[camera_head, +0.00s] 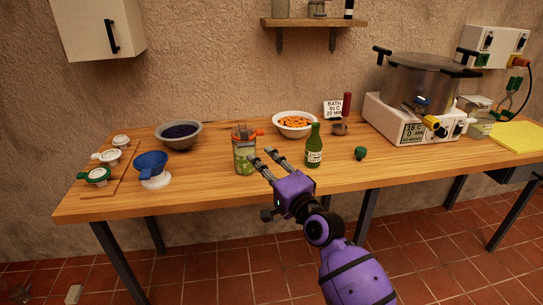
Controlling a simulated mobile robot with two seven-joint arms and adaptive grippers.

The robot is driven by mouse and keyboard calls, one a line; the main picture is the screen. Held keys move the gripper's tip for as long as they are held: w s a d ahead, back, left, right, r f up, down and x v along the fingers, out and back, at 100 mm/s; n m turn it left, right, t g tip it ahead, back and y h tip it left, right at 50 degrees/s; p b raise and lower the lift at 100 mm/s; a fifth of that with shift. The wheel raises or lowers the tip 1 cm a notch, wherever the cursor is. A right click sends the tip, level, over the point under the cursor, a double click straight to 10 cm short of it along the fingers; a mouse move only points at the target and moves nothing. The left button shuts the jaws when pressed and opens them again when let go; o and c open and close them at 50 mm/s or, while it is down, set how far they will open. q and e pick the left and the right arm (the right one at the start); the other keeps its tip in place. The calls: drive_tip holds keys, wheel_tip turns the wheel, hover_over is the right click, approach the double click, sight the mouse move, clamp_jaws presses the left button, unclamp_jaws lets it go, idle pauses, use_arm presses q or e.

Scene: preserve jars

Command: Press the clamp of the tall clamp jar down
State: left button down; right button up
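The tall clamp jar (245,160) stands upright on the wooden table, left of the middle. It is clear glass with green contents low down. Orange parts show at its top, one sticking out to the right; the picture is too small to tell how the clamp sits. My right gripper (262,155) comes from the lower right. Its two fingers are spread apart with nothing between them. The tips are just right of the jar, below its rim; I cannot tell whether they touch it. My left gripper is not in view.
A green bottle (314,152) stands right of my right gripper. A bowl of orange pieces (294,132) is behind it. A blue funnel (151,163) and a dark-filled bowl (180,144) are left of the jar. A large pot (420,83) stands on a white heater at the right.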

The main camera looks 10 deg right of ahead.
sight(246, 146)
drive_tip(key=x, duration=0.8)
drive_tip(key=shift+w+a+m, duration=0.25)
drive_tip(key=shift+a+m, duration=0.1)
drive_tip(key=shift+m, duration=0.05)
clamp_jaws()
